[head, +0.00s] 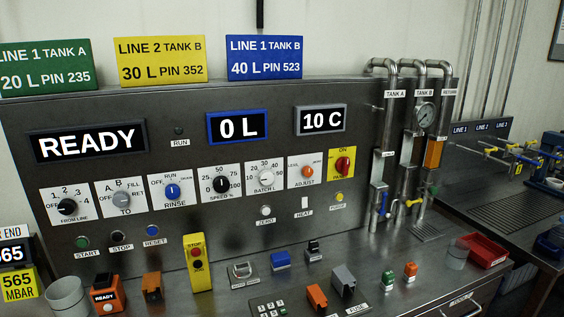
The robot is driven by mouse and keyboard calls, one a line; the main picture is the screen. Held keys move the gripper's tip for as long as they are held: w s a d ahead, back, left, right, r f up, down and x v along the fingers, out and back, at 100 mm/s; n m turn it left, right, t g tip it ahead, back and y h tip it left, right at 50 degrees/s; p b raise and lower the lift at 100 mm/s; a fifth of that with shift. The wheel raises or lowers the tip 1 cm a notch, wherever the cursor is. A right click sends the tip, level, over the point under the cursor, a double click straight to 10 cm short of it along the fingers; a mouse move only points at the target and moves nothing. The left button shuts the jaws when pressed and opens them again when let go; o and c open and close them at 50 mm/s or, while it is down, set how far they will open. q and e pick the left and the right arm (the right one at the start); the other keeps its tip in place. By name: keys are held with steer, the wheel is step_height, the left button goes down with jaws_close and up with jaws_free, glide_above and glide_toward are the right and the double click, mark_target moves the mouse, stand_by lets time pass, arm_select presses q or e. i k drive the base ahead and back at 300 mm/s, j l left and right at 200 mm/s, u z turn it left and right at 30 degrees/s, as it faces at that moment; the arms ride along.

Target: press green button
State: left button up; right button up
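A round green button (83,242) sits at the lower left of the grey control panel (330,190), above the label START. A black STOP button (119,235) and a blue RESET button (153,230) are in the same row to its right. Nothing covers the green button. A small block with a green top (388,279) stands on the bench at the right; its kind is hard to tell. Neither of my grippers shows in the head view.
An orange box marked READY (107,294), a grey cup (67,296) and a yellow box with a red STOP button (197,262) stand on the bench before the panel. A red tray (486,250) is at the right. Dial knobs fill the panel's middle row.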

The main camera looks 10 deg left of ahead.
mark_target(80, 242)
steer(key=u, duration=1.65)
